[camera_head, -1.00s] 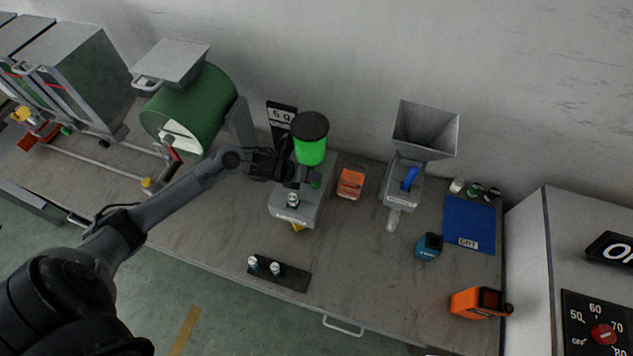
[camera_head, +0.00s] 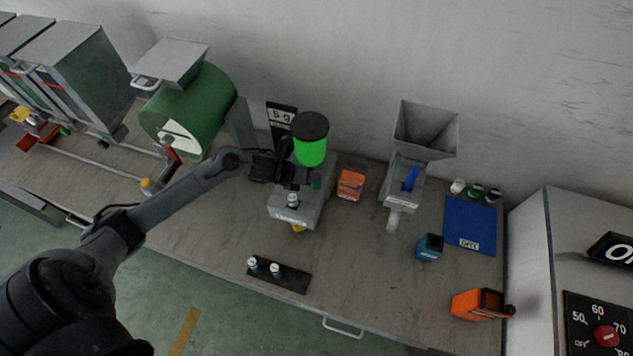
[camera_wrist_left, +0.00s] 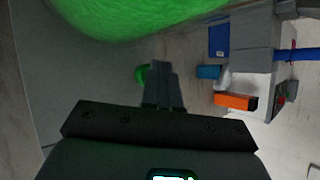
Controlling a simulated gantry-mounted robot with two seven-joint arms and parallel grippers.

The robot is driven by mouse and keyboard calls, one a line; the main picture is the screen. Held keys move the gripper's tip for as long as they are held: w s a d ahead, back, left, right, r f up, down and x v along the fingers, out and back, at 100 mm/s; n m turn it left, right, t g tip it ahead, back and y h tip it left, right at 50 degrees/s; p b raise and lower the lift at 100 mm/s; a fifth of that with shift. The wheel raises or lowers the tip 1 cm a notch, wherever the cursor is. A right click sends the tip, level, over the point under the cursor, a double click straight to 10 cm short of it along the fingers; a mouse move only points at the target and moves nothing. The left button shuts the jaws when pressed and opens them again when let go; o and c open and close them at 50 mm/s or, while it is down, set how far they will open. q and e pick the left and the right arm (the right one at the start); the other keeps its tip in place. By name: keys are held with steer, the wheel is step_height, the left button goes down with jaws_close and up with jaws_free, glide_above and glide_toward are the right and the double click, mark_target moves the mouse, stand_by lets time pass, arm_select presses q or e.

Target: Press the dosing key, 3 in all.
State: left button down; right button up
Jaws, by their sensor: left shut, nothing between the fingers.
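The dosing unit (camera_head: 283,217) is a grey box with a green cylinder (camera_head: 310,151) under a dark lid. A small green key (camera_head: 316,183) shows on its top, and a green round shape, seemingly the key, shows in the left wrist view (camera_wrist_left: 141,75), partly hidden by the fingers. My left gripper (camera_head: 303,179) is shut and empty, its fingertips close beside the key and over the unit; I cannot tell whether they touch it. The shut fingers also show in the left wrist view (camera_wrist_left: 163,85). My right gripper is not in view.
A small vial (camera_head: 292,200) stands at the unit's front. A dark rack (camera_head: 293,281) with two vials lies near the bench edge. An orange box (camera_head: 350,184) and a grey hopper device (camera_head: 403,189) stand to the right. A sign (camera_head: 282,116) reads "5 g".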

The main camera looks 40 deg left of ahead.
arm_select(q)
steer(key=shift+f+b, duration=0.3)
steer(key=shift+f, duration=0.05)
steer(key=shift+r, duration=0.1)
stand_by(0.5)
steer(key=shift+r+p, duration=0.7)
steer(key=shift+r, duration=0.2)
steer(key=shift+r, duration=0.2)
step_height(320, 180, up, 4)
steer(key=p, duration=0.3)
steer(key=shift+f, duration=0.1)
steer(key=shift+r+p, duration=0.35)
steer(key=shift+r, duration=0.05)
